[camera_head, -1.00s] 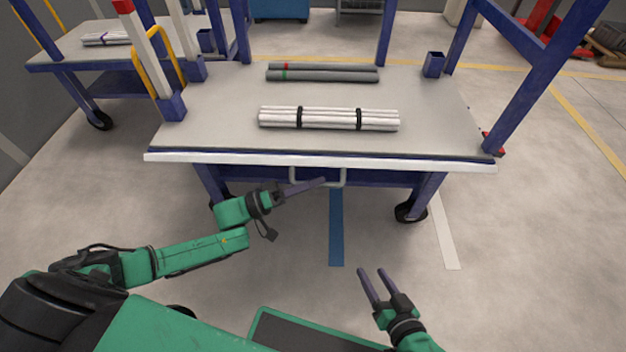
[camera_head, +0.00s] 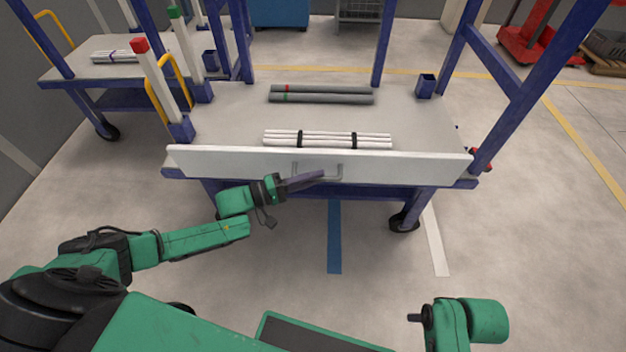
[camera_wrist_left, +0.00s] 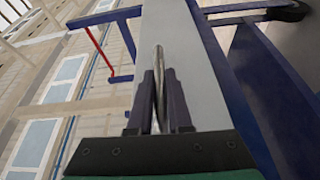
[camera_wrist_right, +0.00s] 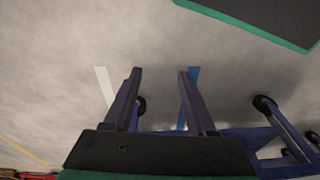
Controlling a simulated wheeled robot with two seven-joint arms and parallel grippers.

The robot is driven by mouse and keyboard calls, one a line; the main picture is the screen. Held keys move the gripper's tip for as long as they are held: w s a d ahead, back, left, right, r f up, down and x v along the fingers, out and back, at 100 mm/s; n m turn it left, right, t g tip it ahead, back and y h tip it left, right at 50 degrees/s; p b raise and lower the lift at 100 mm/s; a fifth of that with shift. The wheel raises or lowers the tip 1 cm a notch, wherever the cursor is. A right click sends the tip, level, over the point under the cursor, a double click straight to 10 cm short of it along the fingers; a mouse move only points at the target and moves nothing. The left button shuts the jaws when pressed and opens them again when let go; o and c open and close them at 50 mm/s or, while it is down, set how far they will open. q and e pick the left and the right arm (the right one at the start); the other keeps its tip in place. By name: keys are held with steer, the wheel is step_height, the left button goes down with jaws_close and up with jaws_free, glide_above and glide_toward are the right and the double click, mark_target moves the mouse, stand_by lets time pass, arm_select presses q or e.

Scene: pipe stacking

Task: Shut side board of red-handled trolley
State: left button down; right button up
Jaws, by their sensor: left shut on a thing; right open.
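The near trolley (camera_head: 225,118) has a grey deck and blue frame. Its long white side board (camera_head: 230,162) stands raised along the front edge, close to upright. The board's metal handle (camera_head: 341,172) faces me. My left gripper (camera_head: 316,177) is at the handle; in the left wrist view its fingers (camera_wrist_left: 159,78) are shut around the handle bar (camera_wrist_left: 159,58). A thin red bar (camera_wrist_left: 98,48) shows left of the board there. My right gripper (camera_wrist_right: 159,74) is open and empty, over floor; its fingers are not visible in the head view.
White pipes (camera_head: 328,140) in a strapped bundle and grey pipes (camera_head: 320,94) lie on the deck behind the board. A red-topped post (camera_head: 158,85) and a yellow bar stand at left. Another trolley (camera_head: 75,75) is at far left. Front floor is clear.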

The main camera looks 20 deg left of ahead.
arm_select(q)
steer(key=shift+w+a+r, duration=0.1)
steer(key=shift+w+r, duration=0.2)
steer(key=shift+w, duration=0.15)
arm_select(e)
steer(key=shift+w+f, duration=0.2)
steer(key=shift+f, duration=0.55)
arm_select(q)
steer(key=shift+r, duration=0.1)
steer(key=c, duration=0.8)
jaws_free()
steer(key=shift+w, duration=0.1)
steer(key=shift+c, duration=0.2)
steer(key=p+v, duration=0.1)
steer(key=v, duration=1.3)
steer(key=shift+a+p, duration=0.25)
steer(key=shift+p, duration=0.1)
arm_select(e)
steer(key=f, duration=0.3)
steer(key=shift+s+d+f, duration=0.15)
steer(key=shift+d+f, duration=0.1)
steer(key=shift+f, duration=0.05)
